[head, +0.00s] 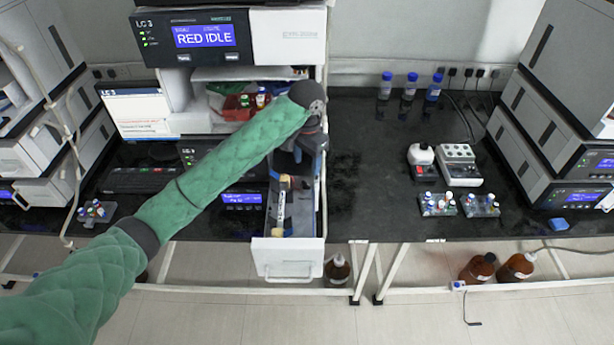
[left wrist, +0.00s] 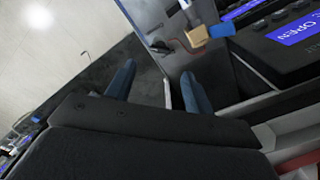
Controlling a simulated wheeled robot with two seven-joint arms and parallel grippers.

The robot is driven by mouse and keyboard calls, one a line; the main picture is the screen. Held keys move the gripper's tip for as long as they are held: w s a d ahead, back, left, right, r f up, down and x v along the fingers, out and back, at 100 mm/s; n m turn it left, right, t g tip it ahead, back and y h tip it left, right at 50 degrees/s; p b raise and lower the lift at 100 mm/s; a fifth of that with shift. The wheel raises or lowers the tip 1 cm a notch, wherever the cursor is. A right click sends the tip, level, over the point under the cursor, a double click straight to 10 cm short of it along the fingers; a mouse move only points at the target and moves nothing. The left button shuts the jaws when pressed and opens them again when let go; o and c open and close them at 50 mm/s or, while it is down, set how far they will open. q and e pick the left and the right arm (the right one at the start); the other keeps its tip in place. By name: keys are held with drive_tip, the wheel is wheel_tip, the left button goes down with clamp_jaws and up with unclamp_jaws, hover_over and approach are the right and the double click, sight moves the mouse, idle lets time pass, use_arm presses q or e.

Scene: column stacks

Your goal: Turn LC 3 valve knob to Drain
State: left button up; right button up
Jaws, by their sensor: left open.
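The LC 3 stack stands at the centre, its top module (head: 190,38) reading "RED IDLE". Below, a drawer (head: 290,257) is pulled out towards me. A tan part (head: 284,182) with a pale labelled strip is in the drawer area; the left wrist view shows a tan block (left wrist: 196,37) beside a blue piece. I cannot tell whether either is the valve knob. My left gripper (head: 309,152) is above the drawer's back right, partly hidden by its own wrist. The left wrist view shows its two blue fingers (left wrist: 157,76) apart, with nothing between them. My right gripper is out of view.
More module stacks stand at left (head: 35,130) and right (head: 560,125). Blue-capped bottles (head: 409,90) and small vial racks (head: 438,204) are on the right bench. Bench top just right of the drawer is clear.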

sight(306, 183)
use_arm(q)
drive_tip(key=shift+s+f, duration=0.2)
drive_tip(key=shift+f, duration=0.65)
wheel_tip(306, 183, down, 4)
drive_tip(key=shift+w+r+p, duration=0.1)
drive_tip(key=shift+p, duration=0.95)
drive_tip(key=shift+a+f, duration=0.15)
drive_tip(key=shift+f, duration=0.75)
drive_tip(key=c, duration=1)
